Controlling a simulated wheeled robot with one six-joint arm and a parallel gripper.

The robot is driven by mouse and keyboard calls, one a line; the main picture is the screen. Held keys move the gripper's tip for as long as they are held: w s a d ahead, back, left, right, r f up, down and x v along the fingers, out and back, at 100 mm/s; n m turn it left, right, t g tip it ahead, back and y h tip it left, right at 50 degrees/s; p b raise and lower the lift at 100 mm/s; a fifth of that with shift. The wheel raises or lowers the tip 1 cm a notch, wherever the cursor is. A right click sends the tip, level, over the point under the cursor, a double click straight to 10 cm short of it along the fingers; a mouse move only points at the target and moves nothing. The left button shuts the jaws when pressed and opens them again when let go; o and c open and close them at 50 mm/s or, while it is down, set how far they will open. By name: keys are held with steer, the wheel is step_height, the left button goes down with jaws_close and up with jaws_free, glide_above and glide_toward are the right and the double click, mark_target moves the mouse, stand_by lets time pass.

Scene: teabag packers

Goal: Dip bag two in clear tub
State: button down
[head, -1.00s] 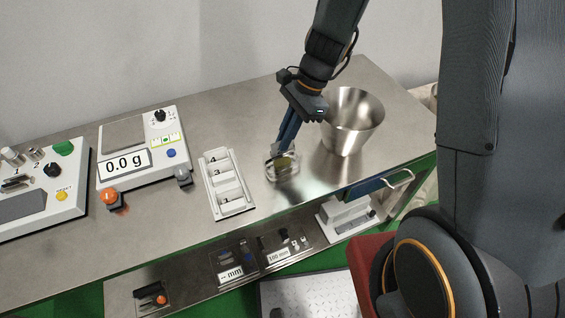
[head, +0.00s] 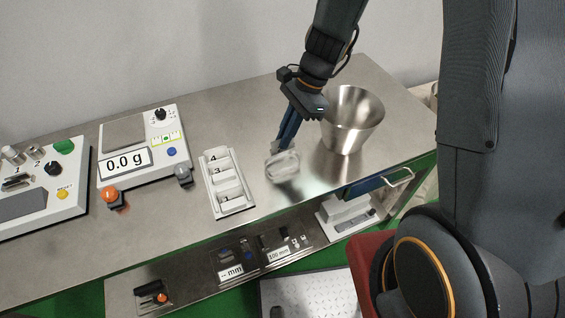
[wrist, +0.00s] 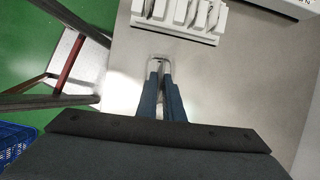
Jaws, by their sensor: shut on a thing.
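The clear tub (head: 283,168) stands on the steel bench, right of the numbered rack. My gripper (head: 284,150) points down at the tub, with its blue fingers at the tub's far rim. In the wrist view, my gripper (wrist: 160,66) has its fingertips close together, and the tub's pale rim (wrist: 160,57) curves around them. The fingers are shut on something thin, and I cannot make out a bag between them. No brown bag shows in the tub now. The rack (head: 228,186) has slots marked 4, 3 and 1.
A steel bucket (head: 352,122) stands close to the right of my gripper. A scale (head: 145,150) reading 0.0 g and a control box (head: 40,190) stand at the left. The bench's front edge lies just below the tub. Bare bench lies behind the rack.

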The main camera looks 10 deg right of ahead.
steer(key=shift+r+p, duration=2.4)
steer(key=shift+r, duration=0.15)
